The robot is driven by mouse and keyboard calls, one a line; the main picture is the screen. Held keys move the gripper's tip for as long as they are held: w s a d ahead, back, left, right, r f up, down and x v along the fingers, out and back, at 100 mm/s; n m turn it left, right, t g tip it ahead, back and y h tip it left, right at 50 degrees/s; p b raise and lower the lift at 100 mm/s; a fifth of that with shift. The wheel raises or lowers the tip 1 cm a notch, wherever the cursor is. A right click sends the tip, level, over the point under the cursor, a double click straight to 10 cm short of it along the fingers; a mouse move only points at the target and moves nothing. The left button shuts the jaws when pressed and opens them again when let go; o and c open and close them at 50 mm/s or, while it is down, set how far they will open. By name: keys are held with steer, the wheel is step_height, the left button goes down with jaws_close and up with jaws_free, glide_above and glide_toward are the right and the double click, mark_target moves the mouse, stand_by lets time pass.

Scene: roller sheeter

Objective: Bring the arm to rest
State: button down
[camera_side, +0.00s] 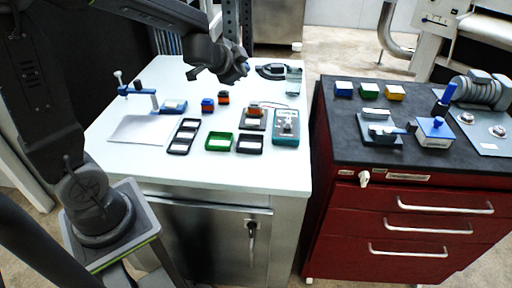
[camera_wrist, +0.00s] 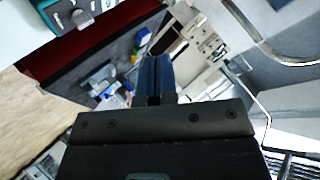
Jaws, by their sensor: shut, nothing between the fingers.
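My arm reaches in from the upper left in the side view. My gripper (camera_side: 200,76) hangs above the back of the white worktop (camera_side: 270,178), clear of everything on it. In the wrist view my gripper (camera_wrist: 155,62) shows as two blue-grey fingers pressed together. The gripper is shut and empty. In the side view the fingers are small and dark.
A teal device (camera_side: 286,127), a green tray (camera_side: 219,141), a black tray (camera_side: 249,144) and a longer black rack (camera_side: 184,137) stand on the worktop. A blue clamp stand (camera_side: 137,90) is at its left. A red drawer cabinet (camera_side: 400,215) stands at the right.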

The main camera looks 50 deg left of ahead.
steer(key=s+d+r+n+g+h, duration=0.1)
steer(key=s+d+n+g, duration=0.1)
steer(key=s+d, duration=0.4)
steer(key=s+d+r+n+g+h, duration=0.1)
steer(key=s+d, duration=0.6)
steer(key=s, duration=1)
steer(key=shift+s+r+n+g+h, duration=0.15)
steer(key=shift+r+n+g+h, duration=0.1)
steer(key=shift+n+g+h, duration=0.75)
